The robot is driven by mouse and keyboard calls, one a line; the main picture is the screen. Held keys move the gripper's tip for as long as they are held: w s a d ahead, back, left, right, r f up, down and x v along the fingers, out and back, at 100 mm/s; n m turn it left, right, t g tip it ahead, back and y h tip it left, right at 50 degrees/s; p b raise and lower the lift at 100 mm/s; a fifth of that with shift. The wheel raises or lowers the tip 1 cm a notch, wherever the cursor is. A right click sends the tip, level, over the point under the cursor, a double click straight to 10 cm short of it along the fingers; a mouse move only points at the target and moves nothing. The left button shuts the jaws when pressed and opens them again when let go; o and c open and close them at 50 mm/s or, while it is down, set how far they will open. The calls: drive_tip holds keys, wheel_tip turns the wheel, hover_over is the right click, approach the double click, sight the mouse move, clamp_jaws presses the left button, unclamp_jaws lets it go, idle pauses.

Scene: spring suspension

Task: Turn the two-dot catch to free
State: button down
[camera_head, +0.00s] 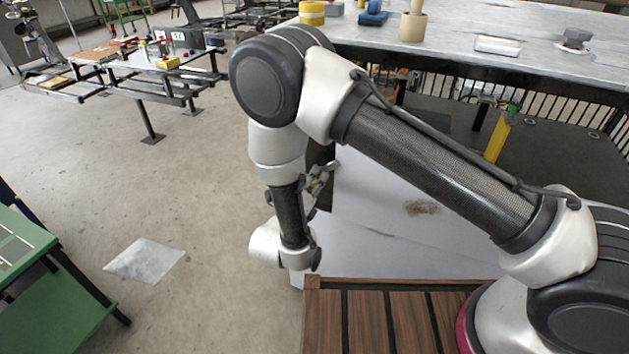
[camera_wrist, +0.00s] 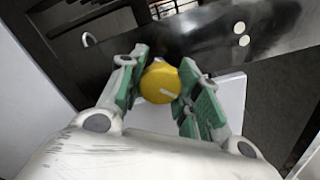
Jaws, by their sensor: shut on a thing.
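In the wrist view, a round yellow knob (camera_wrist: 160,83) with a short white line on its face sits between the fingers of my gripper (camera_wrist: 161,87). The green-padded fingers are shut on its left and right sides. Two white dots (camera_wrist: 240,34) show on the dark panel (camera_wrist: 205,45) to the upper right of the knob. A white arc mark (camera_wrist: 88,40) shows on the panel at upper left. The white line on the knob slants. In the head view, my gripper (camera_head: 322,180) is mostly hidden behind my arm, and the knob cannot be seen there.
A metal-topped bench (camera_head: 460,55) stands at the back right, with a yellow cylinder (camera_head: 312,13), a tan cup (camera_head: 412,27) and other parts on it. A green table (camera_head: 25,250) is at the left. The concrete floor between is mostly clear.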

drive_tip(key=n, duration=0.4)
drive_tip(key=shift+n, duration=0.3)
drive_tip(key=n, duration=0.4)
drive_tip(key=shift+a+n, duration=0.1)
drive_tip(key=shift+n, duration=0.2)
drive_tip(key=c, duration=1)
unclamp_jaws()
drive_tip(key=v, duration=1.2)
